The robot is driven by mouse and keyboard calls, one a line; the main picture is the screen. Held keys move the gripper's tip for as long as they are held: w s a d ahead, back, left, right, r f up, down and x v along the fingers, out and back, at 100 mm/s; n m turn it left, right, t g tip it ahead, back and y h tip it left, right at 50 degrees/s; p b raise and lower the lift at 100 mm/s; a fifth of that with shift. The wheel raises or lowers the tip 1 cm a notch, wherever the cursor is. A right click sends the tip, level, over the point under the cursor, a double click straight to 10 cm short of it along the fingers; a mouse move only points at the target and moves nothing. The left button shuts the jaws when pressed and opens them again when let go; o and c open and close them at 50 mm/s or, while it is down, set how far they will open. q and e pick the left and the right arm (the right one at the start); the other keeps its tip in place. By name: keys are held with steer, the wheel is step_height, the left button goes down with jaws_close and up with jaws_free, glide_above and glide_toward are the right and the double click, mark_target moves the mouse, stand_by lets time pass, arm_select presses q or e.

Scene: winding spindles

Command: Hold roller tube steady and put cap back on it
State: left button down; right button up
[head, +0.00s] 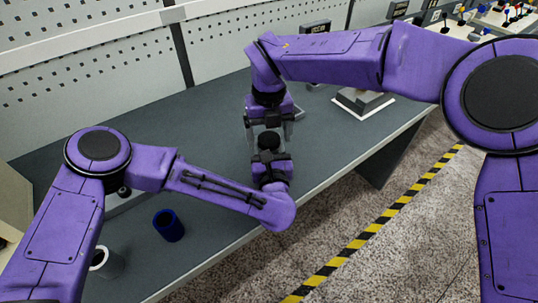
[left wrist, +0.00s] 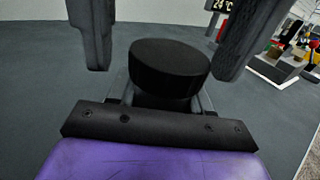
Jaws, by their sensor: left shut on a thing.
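My left gripper (head: 268,153) is shut on a black round piece (head: 268,140) that stands upright over the grey table. The black piece also shows in the left wrist view (left wrist: 168,68), with a flat dark top. I cannot tell whether it is the cap, the roller tube, or both together; its lower part is hidden. My right gripper (head: 268,122) points down from above. Its two fingers are wide apart, one on each side above the black piece, and nothing shows between them. In the left wrist view they hang at the upper left and upper right.
A dark blue hollow cylinder (head: 168,226) and a white hollow cylinder (head: 108,263) stand at the table's near left. A grey device on a white-edged base (head: 363,102) stands at the right.

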step_height(320, 180, up, 12)
stand_by(0.6)
arm_select(q)
steer(key=shift+c, duration=2.1)
jaws_free()
steer(key=shift+s, duration=0.1)
